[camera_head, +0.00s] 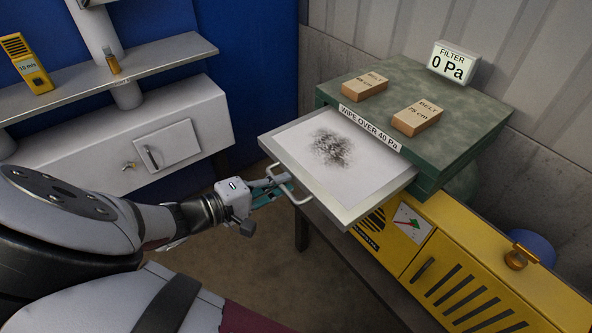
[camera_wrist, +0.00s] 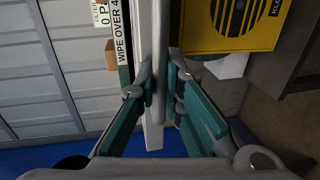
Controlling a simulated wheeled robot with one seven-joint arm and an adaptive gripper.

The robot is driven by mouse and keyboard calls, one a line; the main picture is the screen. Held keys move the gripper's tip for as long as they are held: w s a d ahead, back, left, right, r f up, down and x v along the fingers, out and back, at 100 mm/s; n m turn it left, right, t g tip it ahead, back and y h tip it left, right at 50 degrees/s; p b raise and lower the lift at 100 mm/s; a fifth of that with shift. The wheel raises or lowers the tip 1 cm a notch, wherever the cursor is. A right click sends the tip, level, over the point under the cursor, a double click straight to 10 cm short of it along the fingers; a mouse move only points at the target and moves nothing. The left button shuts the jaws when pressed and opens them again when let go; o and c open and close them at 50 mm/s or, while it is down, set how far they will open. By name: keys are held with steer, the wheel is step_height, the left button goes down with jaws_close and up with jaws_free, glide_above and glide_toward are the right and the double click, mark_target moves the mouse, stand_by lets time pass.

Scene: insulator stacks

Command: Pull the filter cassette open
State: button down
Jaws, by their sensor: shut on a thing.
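The filter cassette (camera_head: 356,193) is a pale drawer pulled well out of a green housing (camera_head: 457,93) in the head view. A dark grey dust patch (camera_head: 331,148) lies on its white filter sheet. Its bar handle (camera_head: 291,188) is on the front edge. My gripper (camera_head: 277,186) is shut on this handle. In the wrist view my gripper (camera_wrist: 156,92) has its teal fingers on both sides of the handle bar (camera_wrist: 158,60). The housing's front label reads "WIPE OVER 40 Pa" (camera_head: 369,127). The filter display (camera_head: 454,62) reads 0 Pa.
Two belt boxes (camera_head: 364,86) (camera_head: 417,117) lie on the housing. A yellow machine (camera_head: 470,265) stands below the cassette. At left are a grey shelf (camera_head: 150,66) with a yellow meter (camera_head: 26,64) and a white cabinet (camera_head: 120,140). Open floor lies between cabinet and machine.

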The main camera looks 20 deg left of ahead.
steer(key=shift+v, duration=0.9)
steer(key=shift+f, duration=0.25)
steer(key=c, duration=1.7)
jaws_free()
steer(key=shift+r, duration=0.1)
